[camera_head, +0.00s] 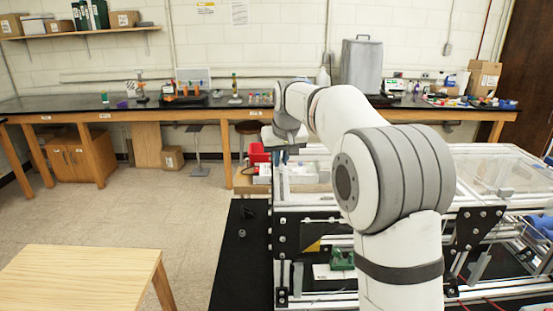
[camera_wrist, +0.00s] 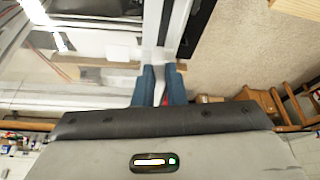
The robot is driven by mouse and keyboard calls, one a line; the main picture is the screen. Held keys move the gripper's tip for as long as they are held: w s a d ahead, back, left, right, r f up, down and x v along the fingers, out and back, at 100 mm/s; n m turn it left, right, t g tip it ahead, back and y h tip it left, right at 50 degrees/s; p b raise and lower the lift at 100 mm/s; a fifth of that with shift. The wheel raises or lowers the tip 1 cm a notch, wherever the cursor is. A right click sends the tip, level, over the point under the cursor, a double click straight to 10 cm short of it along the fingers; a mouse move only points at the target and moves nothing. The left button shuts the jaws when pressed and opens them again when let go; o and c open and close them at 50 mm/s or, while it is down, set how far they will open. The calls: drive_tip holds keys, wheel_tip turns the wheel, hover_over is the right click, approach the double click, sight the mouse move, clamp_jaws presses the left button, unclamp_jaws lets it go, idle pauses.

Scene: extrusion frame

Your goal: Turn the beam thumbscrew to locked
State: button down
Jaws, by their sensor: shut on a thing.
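The extrusion frame (camera_head: 309,214) stands at the lower right in the head view, with silver beams and black plates. My gripper (camera_head: 283,158) is at its far left corner, pointing down, and my arm hides much of the frame. In the wrist view, the two blue fingers of my gripper (camera_wrist: 160,88) are close together at the end of a pale beam (camera_wrist: 178,28). A small red part, which I take for the beam thumbscrew (camera_wrist: 164,99), shows between them, and the fingers are shut on it. Its turn position cannot be told.
A clear panel (camera_head: 500,172) covers the frame's right top. A wooden table (camera_head: 85,275) stands at the lower left. A long black bench (camera_head: 60,104) with small equipment runs along the back wall. The floor (camera_head: 185,205) between them is mostly free.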

sight(281, 176)
drive_tip(key=shift+s+f+m+h, duration=0.1)
drive_tip(key=shift+m+h, duration=0.15)
drive_tip(key=shift+m, duration=0.35)
drive_tip(key=shift+s+f+m+h, duration=0.1)
drive_tip(key=shift+m+h, duration=0.15)
drive_tip(key=shift+m, duration=0.35)
drive_tip(key=c, duration=1.5)
unclamp_jaws()
drive_tip(key=shift+r, duration=0.15)
drive_tip(key=shift+b+v, duration=0.45)
drive_tip(key=shift+v, duration=3.45)
